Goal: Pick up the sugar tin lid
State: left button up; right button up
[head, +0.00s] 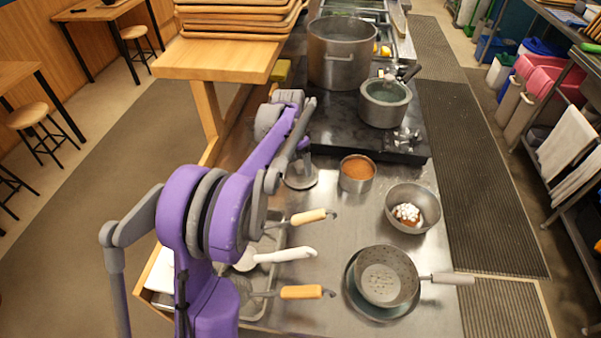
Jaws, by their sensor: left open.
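A round metal tin (357,175) holding a brown, grainy filling that looks like sugar stands uncovered on the steel counter. A small round grey metal piece (301,181), which looks like the tin's lid, lies flat on the counter to the left of the tin. My left gripper (298,148) is open and points down just above this piece. The arm and fingers partly hide it, and I cannot tell whether they touch it. My right gripper is not in view.
A large pot (341,70) and a saucepan (385,112) stand on the black stove behind. A bowl (425,205) with white-topped food and a pan (387,262) are at the right. Several handled utensils (302,291) lie in front. Stacked wooden trays (238,18) sit at the back left.

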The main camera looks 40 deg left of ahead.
pick_arm(q)
jog(key=shift+w+f, duration=0.1)
jog(key=shift+f, duration=0.4)
grip_shut()
jog(key=shift+r, duration=0.1)
